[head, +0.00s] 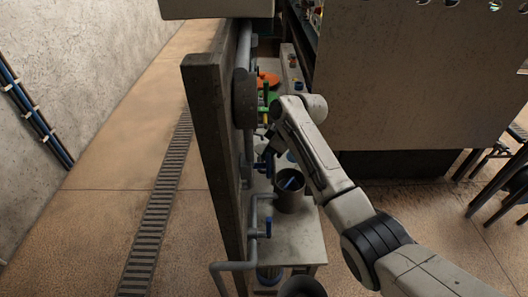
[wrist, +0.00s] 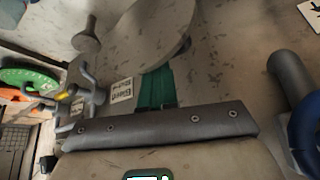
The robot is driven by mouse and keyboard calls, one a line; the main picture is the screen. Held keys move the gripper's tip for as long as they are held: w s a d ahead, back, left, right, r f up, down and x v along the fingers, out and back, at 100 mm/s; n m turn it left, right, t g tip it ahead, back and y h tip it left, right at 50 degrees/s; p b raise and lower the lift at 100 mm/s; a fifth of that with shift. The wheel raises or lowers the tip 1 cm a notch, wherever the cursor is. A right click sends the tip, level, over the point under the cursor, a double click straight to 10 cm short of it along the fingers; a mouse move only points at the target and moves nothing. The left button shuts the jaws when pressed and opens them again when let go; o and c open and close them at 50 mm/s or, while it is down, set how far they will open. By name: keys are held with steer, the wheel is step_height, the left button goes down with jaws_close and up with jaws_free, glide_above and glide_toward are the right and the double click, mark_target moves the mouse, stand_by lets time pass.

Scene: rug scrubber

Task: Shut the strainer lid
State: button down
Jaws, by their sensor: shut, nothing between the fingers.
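A round grey disc (wrist: 150,32), which may be the strainer lid, shows at the top of the wrist view and is cut by the frame edge. In the head view, a dark round housing (head: 245,98) is mounted on the wall panel. I cannot tell how far any lid stands open. My gripper (wrist: 156,85) is shut and empty, with its green fingers in front of the grey panel below the disc. A gap to the panel cannot be judged. In the head view, my gripper (head: 270,140) is small and partly hidden by my arm, beside the panel.
A grey knob (wrist: 87,38) and pipes with a label (wrist: 121,90) are left of my fingers. A thick pipe (wrist: 288,78) with a blue part is at right. A bucket (head: 290,188) stands on the bench (head: 292,245). The floor left of the panel is clear.

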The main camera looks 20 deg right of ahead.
steer(key=d, duration=0.1)
steer(key=s+d+f, duration=0.1)
steer(key=d, duration=0.1)
steer(key=shift+s+d+f, duration=0.35)
steer(key=shift+d, duration=0.05)
steer(key=shift+f, duration=0.1)
steer(key=shift+s+d+f+b, duration=0.25)
steer(key=shift+d+f+b, duration=0.6)
steer(key=shift+d+f, duration=0.45)
steer(key=shift+s+d+f+b, duration=0.2)
steer(key=shift+d+f+b, duration=0.1)
steer(key=shift+d+f, duration=0.15)
steer(key=shift+s+d+f+b, duration=0.15)
steer(key=shift+d+f+b, duration=0.1)
steer(key=shift+d+f, duration=0.2)
steer(key=shift+r, duration=0.1)
